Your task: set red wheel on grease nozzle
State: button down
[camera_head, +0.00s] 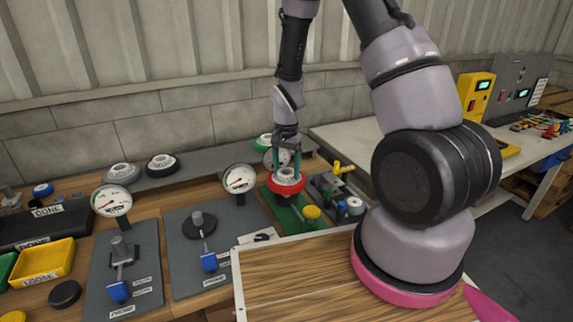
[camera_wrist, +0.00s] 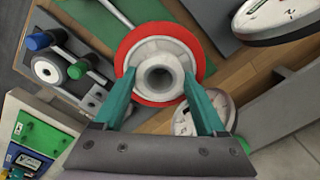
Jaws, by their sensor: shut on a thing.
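The red wheel (camera_head: 287,189) has a red rim around a pale grey hub with a hole in its middle. My gripper (camera_head: 286,170) points down with its teal fingers shut on the wheel's hub. In the wrist view the wheel (camera_wrist: 133,40) sits between both fingertips, facing the camera. In the head view the wheel appears over a green board (camera_head: 284,212), which has a yellow-capped part (camera_head: 312,213) at its front. What lies directly under the wheel is hidden. I cannot tell which fitting is the grease nozzle.
Grey boards with blue-handled valves (camera_head: 209,262) and gauges (camera_head: 239,179) stand to the left. A fixture with a blue knob (camera_head: 355,206) and yellow handle is close on the right. A yellow bin (camera_head: 45,262) stands far left. A wood-topped surface (camera_head: 290,280) lies in front.

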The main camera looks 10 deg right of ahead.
aim_at(287, 180)
jog(key=shift+f, duration=1.35)
dwell(1.6)
jog(key=shift+f, duration=0.75)
grip_release()
jog(key=shift+r, duration=0.1)
notch_tip(287, 180, up, 11)
jog(key=shift+f, duration=0.2)
jog(key=shift+r, duration=0.1)
